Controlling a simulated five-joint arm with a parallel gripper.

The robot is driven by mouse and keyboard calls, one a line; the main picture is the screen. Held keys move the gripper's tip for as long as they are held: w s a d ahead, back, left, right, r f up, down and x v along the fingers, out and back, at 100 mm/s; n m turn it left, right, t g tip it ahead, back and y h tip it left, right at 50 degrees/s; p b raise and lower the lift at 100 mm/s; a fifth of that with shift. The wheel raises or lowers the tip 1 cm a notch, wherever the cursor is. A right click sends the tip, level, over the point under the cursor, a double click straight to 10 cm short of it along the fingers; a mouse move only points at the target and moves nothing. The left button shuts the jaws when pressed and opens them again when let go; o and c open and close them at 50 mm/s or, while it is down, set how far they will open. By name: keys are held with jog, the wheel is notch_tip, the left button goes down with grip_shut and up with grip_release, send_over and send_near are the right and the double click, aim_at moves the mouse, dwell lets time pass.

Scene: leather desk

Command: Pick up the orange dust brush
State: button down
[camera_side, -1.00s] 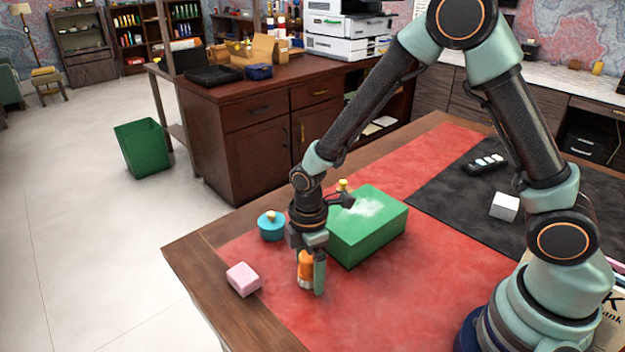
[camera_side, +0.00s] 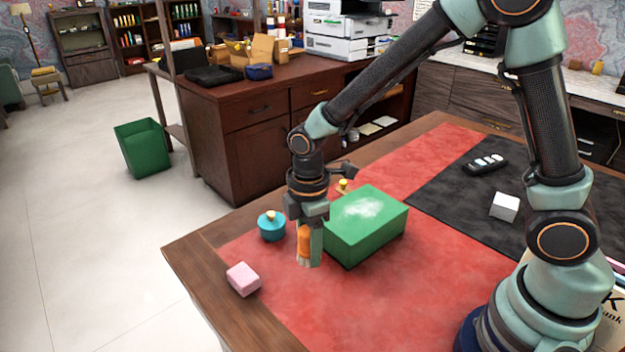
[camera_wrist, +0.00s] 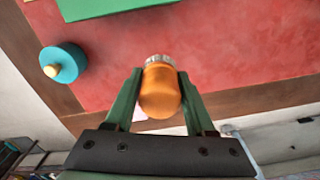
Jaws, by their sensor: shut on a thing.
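The orange dust brush (camera_side: 304,243) is upright between the fingers of my gripper (camera_side: 309,250), with its pale bristle end down. It is held above the red mat, beside the left end of the green box. In the wrist view the orange brush (camera_wrist: 160,92) sits between the two green fingers of my gripper (camera_wrist: 160,82), which are shut on it. A pale bristle edge shows at its far end. The fingers hide part of the brush in the side view.
The green box (camera_side: 365,238) with a white dusty patch stands just right of my gripper. A teal round pot (camera_side: 271,227) is to the left, and a pink block (camera_side: 243,279) is nearer the desk's edge. A white cube (camera_side: 504,206) lies on the black mat. The red mat (camera_side: 370,305) in front is clear.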

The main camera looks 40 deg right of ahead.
notch_tip(320, 180, up, 14)
jog(key=shift+f, duration=0.1)
